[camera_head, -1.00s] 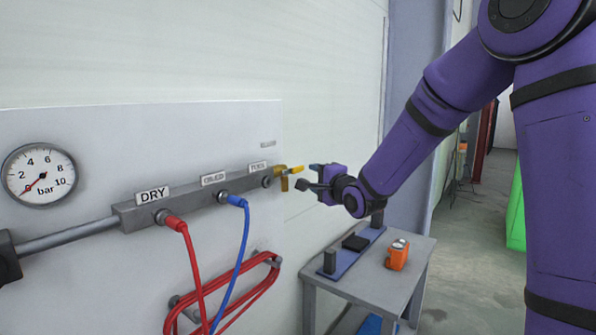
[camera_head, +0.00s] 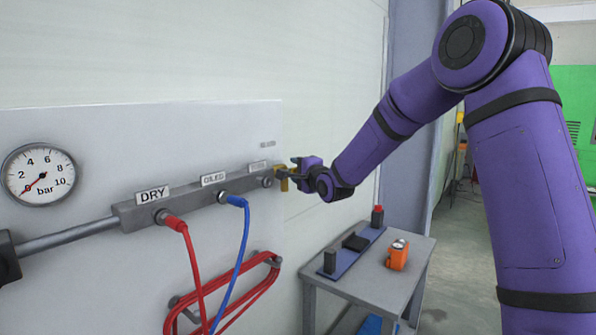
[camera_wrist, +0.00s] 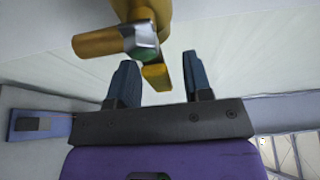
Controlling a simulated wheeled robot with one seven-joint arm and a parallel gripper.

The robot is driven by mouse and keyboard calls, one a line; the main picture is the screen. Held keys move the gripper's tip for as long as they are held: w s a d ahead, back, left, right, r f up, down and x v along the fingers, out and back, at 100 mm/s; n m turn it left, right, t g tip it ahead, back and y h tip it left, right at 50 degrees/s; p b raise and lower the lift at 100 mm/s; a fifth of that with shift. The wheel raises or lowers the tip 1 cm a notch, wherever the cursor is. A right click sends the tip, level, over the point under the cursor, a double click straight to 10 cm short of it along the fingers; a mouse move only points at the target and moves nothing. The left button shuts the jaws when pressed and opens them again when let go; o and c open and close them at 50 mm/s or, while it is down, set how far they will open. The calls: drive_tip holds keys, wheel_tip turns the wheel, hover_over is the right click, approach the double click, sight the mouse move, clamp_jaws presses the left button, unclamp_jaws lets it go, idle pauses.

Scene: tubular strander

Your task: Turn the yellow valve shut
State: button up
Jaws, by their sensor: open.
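The yellow valve (camera_head: 283,179) sits at the right end of the grey manifold bar on the wall panel. In the wrist view its brass-coloured body (camera_wrist: 100,43) fills the top centre, and its yellow lever (camera_wrist: 157,77) points down between my fingertips. My gripper (camera_head: 296,172) is right at the valve, coming from the right. In the wrist view my gripper (camera_wrist: 159,78) is open, with one dark finger on each side of the lever's end. I see a gap between the lever and each finger. In the head view my gripper partly hides the lever.
A pressure gauge (camera_head: 39,175) and the manifold bar (camera_head: 190,197) with red (camera_head: 189,258) and blue hoses (camera_head: 244,245) are left of the valve. A grey side table (camera_head: 375,284) below holds an orange device (camera_head: 397,255) and a blue rack (camera_head: 345,260).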

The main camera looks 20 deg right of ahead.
sight(291, 169)
clamp_jaws()
